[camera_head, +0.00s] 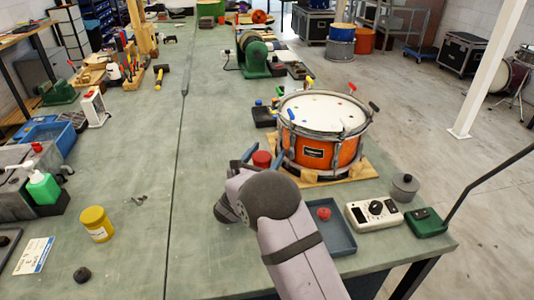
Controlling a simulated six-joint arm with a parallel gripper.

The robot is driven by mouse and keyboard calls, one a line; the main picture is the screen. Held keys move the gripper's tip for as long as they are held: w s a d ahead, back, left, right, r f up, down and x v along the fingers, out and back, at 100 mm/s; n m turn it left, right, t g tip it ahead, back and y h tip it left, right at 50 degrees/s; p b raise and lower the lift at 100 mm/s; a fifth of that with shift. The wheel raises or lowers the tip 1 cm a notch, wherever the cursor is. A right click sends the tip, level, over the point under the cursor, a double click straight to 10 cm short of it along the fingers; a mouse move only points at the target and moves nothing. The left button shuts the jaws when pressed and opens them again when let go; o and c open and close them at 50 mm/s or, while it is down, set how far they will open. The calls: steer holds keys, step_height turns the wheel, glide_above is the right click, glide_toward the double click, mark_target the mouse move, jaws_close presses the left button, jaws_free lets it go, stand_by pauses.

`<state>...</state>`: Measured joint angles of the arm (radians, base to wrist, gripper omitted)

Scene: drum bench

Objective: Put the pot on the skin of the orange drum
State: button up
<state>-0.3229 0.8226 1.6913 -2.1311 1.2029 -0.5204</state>
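The orange drum (328,151) stands on a wooden board on the bench, right of centre. Its pale skin (318,110) faces up, with small coloured pieces on and around its rim. A small dark grey pot (405,188) with a knobbed lid stands near the bench's right edge. My gripper (265,157) is left of the drum, its blue fingers apart. A round red thing (262,158) shows between the fingers; my wrist hides its lower part. I cannot tell whether the fingers touch it.
A blue-grey tray (334,242) with a red piece, a white meter (374,215) and a green box (425,222) lie at the front right. The middle of the bench (160,140) is mostly clear.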

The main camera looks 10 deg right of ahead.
mark_target(258, 165)
steer(key=shift+r, duration=0.1)
steer(key=shift+r+p, duration=0.15)
steer(key=shift+p, duration=0.15)
steer(key=b+v, duration=0.2)
steer(key=v, duration=1)
steer(key=shift+c, duration=1.1)
steer(key=shift+w+d, duration=0.1)
